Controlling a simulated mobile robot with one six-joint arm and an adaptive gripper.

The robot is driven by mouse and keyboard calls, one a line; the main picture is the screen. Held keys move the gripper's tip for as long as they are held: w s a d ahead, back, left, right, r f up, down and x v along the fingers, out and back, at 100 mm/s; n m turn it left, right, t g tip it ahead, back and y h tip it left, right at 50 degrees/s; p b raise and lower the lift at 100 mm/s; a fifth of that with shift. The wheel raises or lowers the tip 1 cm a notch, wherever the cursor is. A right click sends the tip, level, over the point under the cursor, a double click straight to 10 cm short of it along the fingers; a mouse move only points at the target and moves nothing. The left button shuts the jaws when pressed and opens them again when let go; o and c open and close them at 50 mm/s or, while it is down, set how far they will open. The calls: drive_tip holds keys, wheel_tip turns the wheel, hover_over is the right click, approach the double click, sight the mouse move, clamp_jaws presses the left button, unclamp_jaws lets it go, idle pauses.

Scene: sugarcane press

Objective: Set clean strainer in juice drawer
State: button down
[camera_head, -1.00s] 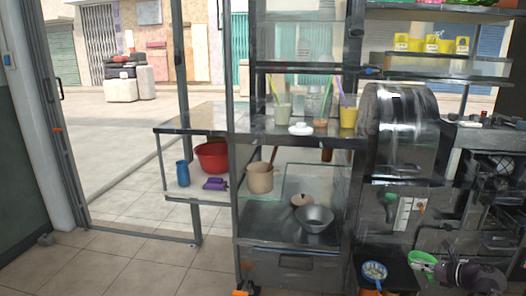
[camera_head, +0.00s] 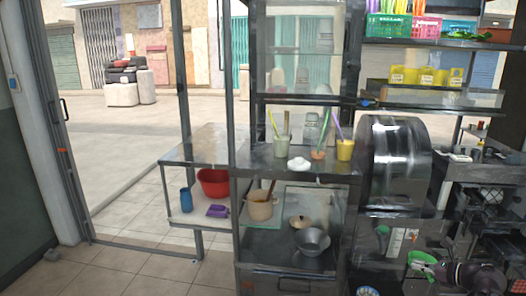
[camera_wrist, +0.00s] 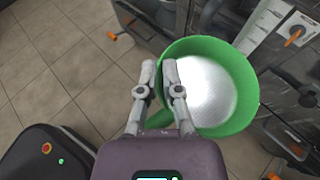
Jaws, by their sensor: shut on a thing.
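The green-rimmed strainer (camera_wrist: 247,98) with a pale mesh is in my gripper (camera_wrist: 159,72) in the wrist view. The two fingers are shut on its handle side, and the strainer hangs above the floor beside the dark metal cabinet. In the head view the green strainer (camera_head: 420,261) shows at the lower right, in front of the press (camera_head: 395,165), with my gripper (camera_head: 440,268) beside it. A pale round dish (camera_head: 367,291) is cut off at the bottom edge below the press. I cannot tell for certain which part is the juice drawer.
A steel rack (camera_head: 290,168) with cups, a pot (camera_head: 259,207) and a metal bowl (camera_head: 311,241) stands left of the press. Orange handles (camera_wrist: 118,36) jut from the cabinets near the strainer. Tiled floor (camera_wrist: 45,60) is free at the left of the wrist view.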

wheel_tip(320, 180, up, 26)
drive_tip(key=p, duration=2.4)
drive_tip(key=shift+p, duration=0.35)
drive_tip(key=shift+s+f, duration=0.1)
drive_tip(key=shift+f, duration=0.05)
